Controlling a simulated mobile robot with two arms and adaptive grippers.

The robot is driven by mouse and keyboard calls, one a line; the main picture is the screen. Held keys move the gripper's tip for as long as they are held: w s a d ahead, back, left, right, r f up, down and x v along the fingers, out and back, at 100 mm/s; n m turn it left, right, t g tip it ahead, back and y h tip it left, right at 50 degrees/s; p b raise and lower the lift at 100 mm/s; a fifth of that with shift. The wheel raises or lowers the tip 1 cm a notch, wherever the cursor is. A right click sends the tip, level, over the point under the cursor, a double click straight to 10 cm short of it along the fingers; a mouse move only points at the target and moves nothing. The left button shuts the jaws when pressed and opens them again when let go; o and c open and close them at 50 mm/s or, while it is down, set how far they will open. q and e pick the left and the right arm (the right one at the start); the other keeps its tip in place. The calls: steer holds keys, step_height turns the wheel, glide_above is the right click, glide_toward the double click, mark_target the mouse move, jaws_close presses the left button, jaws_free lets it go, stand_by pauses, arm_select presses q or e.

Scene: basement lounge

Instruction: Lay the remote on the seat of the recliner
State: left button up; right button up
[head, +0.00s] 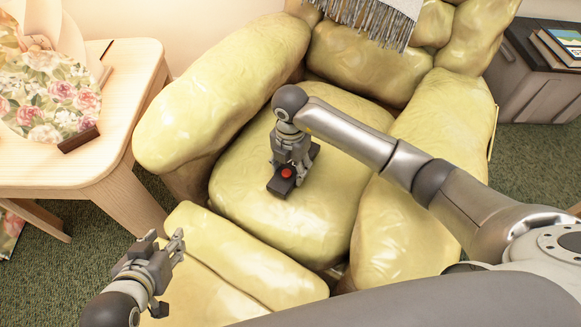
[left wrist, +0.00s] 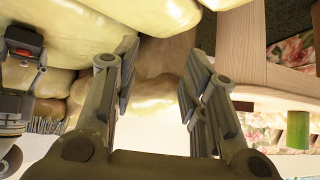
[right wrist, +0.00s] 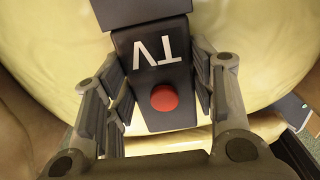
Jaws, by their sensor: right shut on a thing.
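The remote (head: 281,187) is dark with a red button, and the right wrist view shows its white "TV" lettering (right wrist: 157,52). My right gripper (head: 290,165) is shut on the remote over the middle of the recliner's yellow seat (head: 290,225). I cannot tell whether the remote touches the seat. In the right wrist view the fingers lie along both sides of the remote. The remote's red button also shows at the left wrist view's upper left.
A light wooden table (head: 115,75) stands left of the recliner, with a floral item (head: 45,95) and a small brown block (head: 78,139) on it. A fringed throw (head: 370,18) hangs over the backrest.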

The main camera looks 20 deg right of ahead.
mark_target(290, 169)
arm_select(q)
steer(key=shift+w+r, duration=0.1)
arm_select(e)
steer(key=o, duration=1.2)
steer(key=shift+c, duration=0.2)
steer(key=shift+r, duration=0.25)
step_height(290, 169, up, 7)
steer(key=shift+f+p, duration=0.1)
steer(key=shift+p, duration=1)
arm_select(q)
steer(key=s+a+f+g, duration=0.1)
steer(key=s+g, duration=0.1)
steer(key=s, duration=0.3)
steer(key=s+a+f+g+y+p, duration=0.1)
steer(key=s+a+g, duration=0.1)
steer(key=s, duration=0.3)
steer(key=shift+f+g, duration=0.3)
steer(key=shift+g, duration=0.4)
arm_select(e)
step_height(290, 169, up, 5)
steer(key=shift+f, duration=0.1)
